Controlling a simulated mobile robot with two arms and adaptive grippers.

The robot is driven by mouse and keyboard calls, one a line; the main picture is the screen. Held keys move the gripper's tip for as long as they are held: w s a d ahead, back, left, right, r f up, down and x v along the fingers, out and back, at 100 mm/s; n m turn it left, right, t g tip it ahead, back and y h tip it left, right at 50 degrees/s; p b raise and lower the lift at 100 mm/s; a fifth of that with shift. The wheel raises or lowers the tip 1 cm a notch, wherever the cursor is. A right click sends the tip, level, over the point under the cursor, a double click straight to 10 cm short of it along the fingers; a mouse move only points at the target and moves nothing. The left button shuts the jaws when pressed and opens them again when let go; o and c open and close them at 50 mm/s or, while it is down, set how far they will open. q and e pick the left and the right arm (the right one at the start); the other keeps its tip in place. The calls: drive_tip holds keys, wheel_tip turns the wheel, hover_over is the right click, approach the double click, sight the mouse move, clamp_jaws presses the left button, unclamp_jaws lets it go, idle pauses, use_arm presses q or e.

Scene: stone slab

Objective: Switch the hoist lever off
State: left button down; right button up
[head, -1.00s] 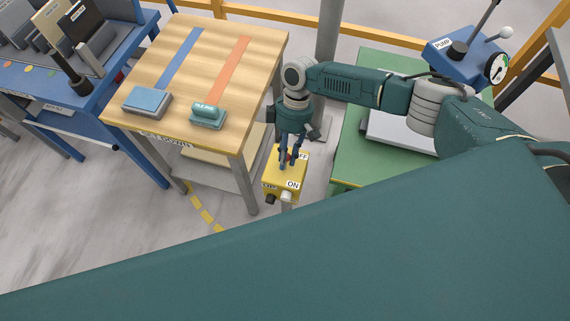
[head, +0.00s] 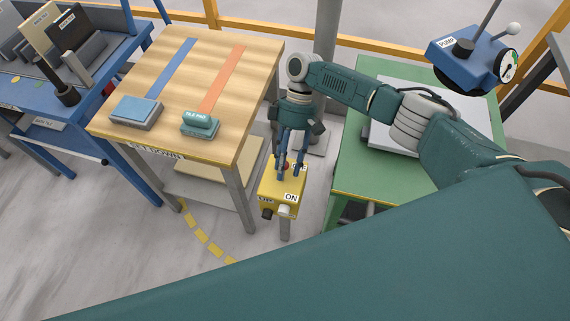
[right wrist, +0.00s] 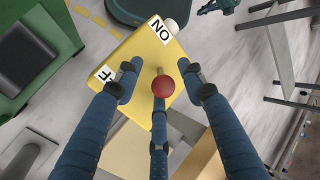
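The hoist lever is a red ball knob (right wrist: 163,86) on a thin stem. It stands on a yellow control box (head: 283,190) with an ON label at the near right and an OFF label partly hidden behind my fingers. My right gripper (head: 291,170) points down over the box. In the right wrist view its three blue fingers are spread around the red knob, which sits between their tips near the lower finger. The two side fingers are apart from the knob; contact with the lower finger cannot be told.
A wooden table (head: 253,80) stands left of the box with a blue block (head: 136,110) and a green-handled block (head: 200,123). A green bench (head: 372,182) stands close to the right. A blue pump unit (head: 465,62) is at upper right. Floor is clear in front.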

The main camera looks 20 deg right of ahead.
drive_tip(key=shift+w+r, duration=0.15)
drive_tip(key=shift+r, duration=0.15)
drive_tip(key=v, duration=1.1)
drive_tip(key=shift+d, duration=0.2)
drive_tip(key=shift+w, duration=0.1)
